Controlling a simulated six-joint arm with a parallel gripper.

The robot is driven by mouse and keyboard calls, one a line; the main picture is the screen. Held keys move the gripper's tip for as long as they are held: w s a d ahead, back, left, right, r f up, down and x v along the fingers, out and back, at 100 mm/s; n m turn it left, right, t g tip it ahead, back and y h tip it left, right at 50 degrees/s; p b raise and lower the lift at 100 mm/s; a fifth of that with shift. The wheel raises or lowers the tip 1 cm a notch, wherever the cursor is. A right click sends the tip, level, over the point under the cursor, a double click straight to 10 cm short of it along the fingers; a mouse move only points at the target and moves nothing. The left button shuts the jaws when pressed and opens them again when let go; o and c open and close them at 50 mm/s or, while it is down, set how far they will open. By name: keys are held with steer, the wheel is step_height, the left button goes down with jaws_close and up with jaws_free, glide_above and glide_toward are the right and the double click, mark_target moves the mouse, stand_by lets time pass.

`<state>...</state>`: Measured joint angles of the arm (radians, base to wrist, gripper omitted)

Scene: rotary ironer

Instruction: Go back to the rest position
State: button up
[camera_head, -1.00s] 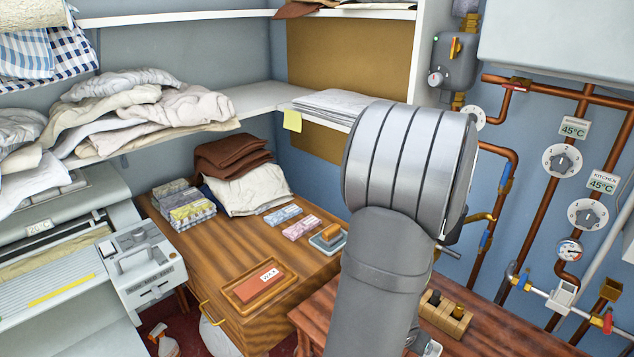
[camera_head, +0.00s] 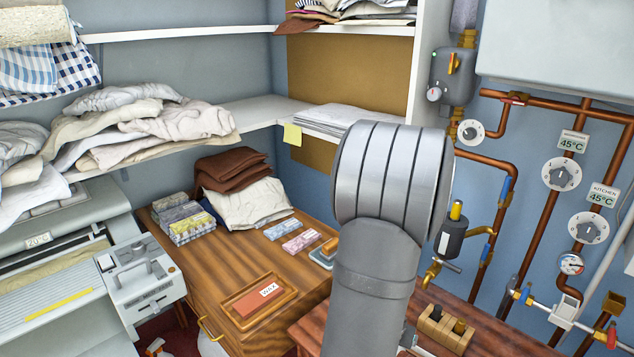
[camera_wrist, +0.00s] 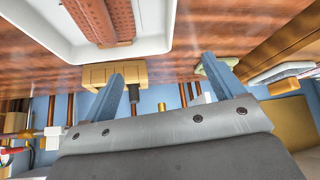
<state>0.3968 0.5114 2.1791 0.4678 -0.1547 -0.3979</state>
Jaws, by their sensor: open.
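My gripper (camera_wrist: 168,84) shows in the wrist view with its two blue-grey fingers spread apart and nothing between them. In the head view my grey arm stands in the middle foreground and the gripper itself is out of sight. A wooden block with dark pegs (camera_wrist: 113,76) appears just beyond the left finger in the wrist view. It also shows in the head view (camera_head: 445,328), on the reddish wooden table right of my arm. No marker of the rest position is visible.
A wooden cabinet (camera_head: 225,270) with a labelled tray stands left of my arm, beside the ironer (camera_head: 60,285). Copper pipes (camera_head: 545,235) and valves line the right wall.

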steer(key=w+a+f+n, duration=0.1)
steer(key=w+a, duration=0.1)
steer(key=w+a+f+n+y, duration=0.1)
steer(key=w+a, duration=0.1)
steer(key=w+a+f+n+y, duration=0.1)
steer(key=w+a, duration=0.1)
steer(key=a, duration=0.1)
steer(key=shift+w+f+n+t, duration=0.1)
steer(key=shift+w+n+t, duration=0.2)
steer(key=shift+t, duration=0.1)
steer(key=w+a, duration=0.1)
steer(key=w+a+n, duration=0.1)
steer(key=a, duration=0.1)
steer(key=shift+w+y, duration=0.25)
steer(key=shift+y, duration=0.15)
steer(key=shift+w+a, duration=0.4)
steer(key=shift+a, duration=0.15)
